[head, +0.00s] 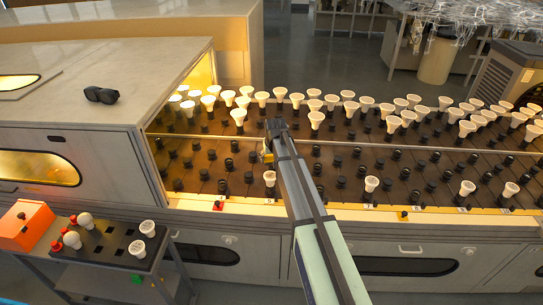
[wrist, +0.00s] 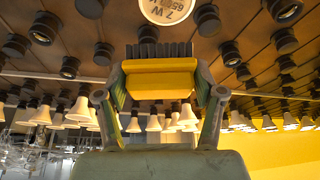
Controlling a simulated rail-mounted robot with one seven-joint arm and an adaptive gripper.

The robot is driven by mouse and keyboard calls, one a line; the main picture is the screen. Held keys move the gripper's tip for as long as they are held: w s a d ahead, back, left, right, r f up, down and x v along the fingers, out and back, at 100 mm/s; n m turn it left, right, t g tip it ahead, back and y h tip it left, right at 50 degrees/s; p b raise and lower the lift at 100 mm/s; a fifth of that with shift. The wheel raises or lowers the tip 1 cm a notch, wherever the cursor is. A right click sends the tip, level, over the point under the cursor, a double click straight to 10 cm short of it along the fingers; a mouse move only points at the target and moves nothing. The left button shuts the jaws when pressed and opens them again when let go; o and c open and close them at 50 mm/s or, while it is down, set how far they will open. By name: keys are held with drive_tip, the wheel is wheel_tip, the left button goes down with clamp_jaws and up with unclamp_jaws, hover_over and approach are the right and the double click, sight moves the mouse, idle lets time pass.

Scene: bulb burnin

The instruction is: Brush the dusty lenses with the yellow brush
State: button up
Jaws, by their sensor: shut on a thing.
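My gripper (head: 270,146) is over the near rows of the conveyor and is shut on the yellow brush (wrist: 160,78), one finger at each end of it. The brush's dark bristles (wrist: 160,50) point away from my palm. A white bulb with a round lens (wrist: 167,9), marked "7 W", is just beyond the bristles, with a gap between. In the head view a bulb (head: 269,179) stands just below my gripper. Other near-row bulbs stand to the right: one (head: 371,183), a second (head: 467,187) and a third (head: 510,189). I cannot tell which lenses are dusty.
Many bulbs (head: 316,118) stand in the back rows beyond a metal rail (head: 350,145). Many black sockets (head: 222,186) are empty. An oven housing (head: 90,125) closes off the left. A side cart (head: 110,248) holds an orange box (head: 24,224) and several bulbs.

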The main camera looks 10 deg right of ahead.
sight(269, 177)
wheel_tip(269, 177, down, 4)
drive_tip(key=shift+f+b, duration=0.1)
drive_tip(key=shift+b, duration=0.65)
drive_tip(key=shift+s+f, duration=0.25)
drive_tip(key=shift+s+a, duration=0.3)
drive_tip(key=shift+s, duration=0.5)
drive_tip(key=shift+s+a, duration=0.35)
drive_tip(key=shift+s, duration=0.5)
drive_tip(key=shift+s+a, duration=0.3)
drive_tip(key=shift+s, duration=0.5)
drive_tip(key=shift+s+r+p, duration=0.1)
drive_tip(key=shift+s+p, duration=0.05)
drive_tip(key=shift+p, duration=0.25)
drive_tip(key=shift+w+f, duration=0.2)
drive_tip(key=shift+w, duration=0.4)
drive_tip(key=w+r, duration=0.1)
drive_tip(key=w+d+r, duration=0.1)
drive_tip(key=w, duration=0.1)
drive_tip(key=w+r, duration=0.1)
drive_tip(key=shift+w+d+r, duration=0.2)
drive_tip(key=shift+d, duration=0.2)
drive_tip(key=shift+r+p, duration=1.2)
drive_tip(key=shift+r, duration=1.2)
